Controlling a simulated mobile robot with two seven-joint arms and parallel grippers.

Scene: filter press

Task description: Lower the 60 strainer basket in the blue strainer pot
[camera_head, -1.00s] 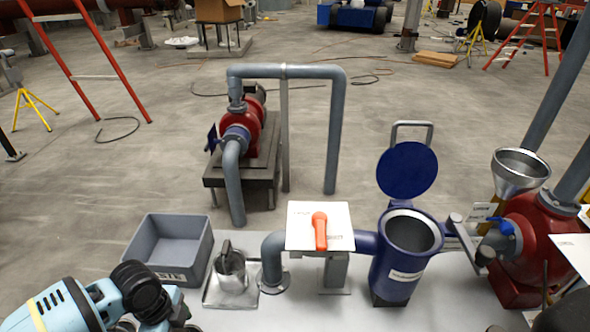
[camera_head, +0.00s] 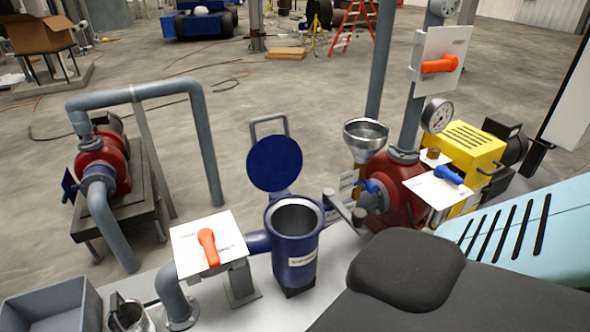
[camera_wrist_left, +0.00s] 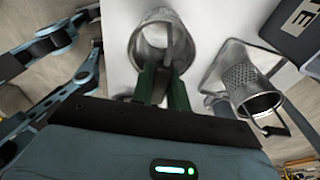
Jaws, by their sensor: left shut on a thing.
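In the left wrist view my left gripper (camera_wrist_left: 163,80) has its green fingers closed at the bar handle of a round metal strainer basket (camera_wrist_left: 140,42). I cannot read a 60 mark on it. A second, perforated basket (camera_wrist_left: 250,82) with a wire handle is to the right of it, apart from my fingers. The blue strainer pot (camera_head: 293,248) stands in the middle of the head view, its round mouth uncovered and its blue lid (camera_head: 274,163) raised behind it. A metal basket (camera_head: 128,318) is partly cut off at the head view's lower left. My right gripper is not visible.
A grey bin (camera_head: 50,308) is at the lower left. An orange-handled valve plate (camera_head: 208,243) stands left of the pot. A metal funnel (camera_head: 366,138), red pump (camera_head: 398,185) and blue-handled valve plate (camera_head: 440,186) are to the right. My dark and light-blue arm covers the lower right.

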